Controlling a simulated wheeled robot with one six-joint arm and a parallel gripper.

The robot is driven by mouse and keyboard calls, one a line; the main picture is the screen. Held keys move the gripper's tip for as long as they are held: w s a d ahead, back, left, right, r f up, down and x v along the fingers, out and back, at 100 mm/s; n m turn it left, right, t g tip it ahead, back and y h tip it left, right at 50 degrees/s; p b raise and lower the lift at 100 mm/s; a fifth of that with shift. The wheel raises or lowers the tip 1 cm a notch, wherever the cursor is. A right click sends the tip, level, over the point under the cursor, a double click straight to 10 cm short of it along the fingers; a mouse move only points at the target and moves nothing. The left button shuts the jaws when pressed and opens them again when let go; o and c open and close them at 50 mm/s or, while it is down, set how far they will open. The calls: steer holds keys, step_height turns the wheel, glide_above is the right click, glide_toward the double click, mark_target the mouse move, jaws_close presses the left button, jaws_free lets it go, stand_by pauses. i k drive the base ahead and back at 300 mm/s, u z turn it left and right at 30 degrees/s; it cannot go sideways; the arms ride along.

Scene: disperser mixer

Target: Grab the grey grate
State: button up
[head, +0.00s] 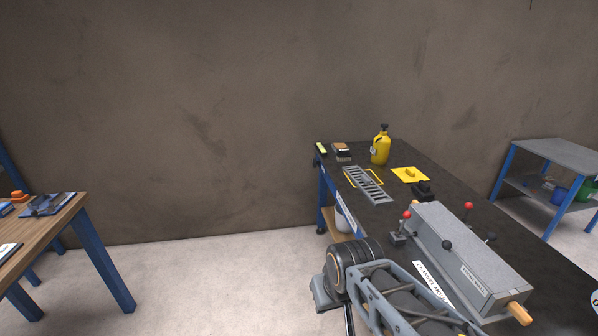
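The grey grate (376,192) is a long, flat slotted panel. It lies on the dark top of the blue-legged workbench (440,190), near its left edge, slanting from back left to front right. It partly covers a yellow-outlined shape under or beside it. Nothing covers the top of the grate. Part of my arm shows at the bottom, in front of the bench and well apart from the grate. I cannot make out my gripper's fingers in this view.
A yellow bottle (381,148), a yellow plate (410,174) and small items stand around the grate. A grey machine box (468,258) with red and black knobs takes up the bench's front. A wooden table (40,220) stands left, a blue-framed shelf (556,155) right. Floor between tables is clear.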

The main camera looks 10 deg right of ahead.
mark_target(365, 178)
steer(key=u, duration=0.45)
steer(key=i, duration=2.3)
steer(key=z, duration=0.2)
steer(key=i, duration=1.2)
steer(key=z, duration=1.75)
steer(key=i, duration=0.85)
steer(key=z, duration=0.95)
